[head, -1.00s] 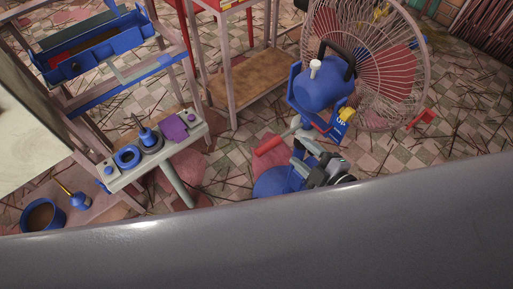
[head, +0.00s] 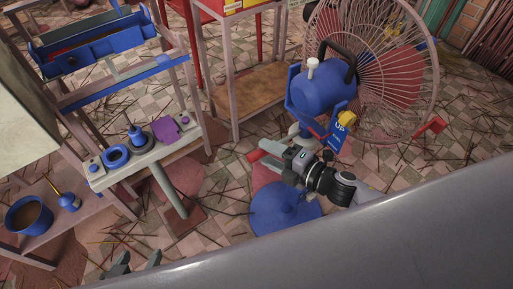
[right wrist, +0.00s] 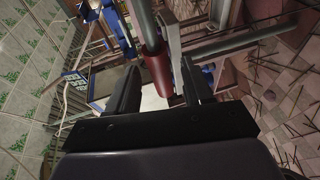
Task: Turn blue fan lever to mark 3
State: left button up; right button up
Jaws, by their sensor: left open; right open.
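The blue fan (head: 322,92) stands at right in the head view, with a wire cage and a round blue base (head: 284,208). A lever with a red grip (head: 256,155) sticks out low on its stand. My right gripper (head: 262,159) is open at this grip. In the right wrist view, the red grip (right wrist: 157,72) on its grey rod shows between the two open fingers, with no clear contact. A plate marked UP (head: 340,128) is on the fan; mark 3 cannot be read. My left gripper (head: 134,264) is open at the lower edge, partly hidden.
A narrow bench (head: 112,178) with blue parts and a purple piece stands at left. A blue bowl (head: 30,216) sits on a low shelf. A blue trough (head: 90,45) and a table with a wooden shelf (head: 248,88) stand behind. Sticks litter the tiled floor.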

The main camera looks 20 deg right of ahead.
jog(key=shift+x, duration=2.2)
grip_shut()
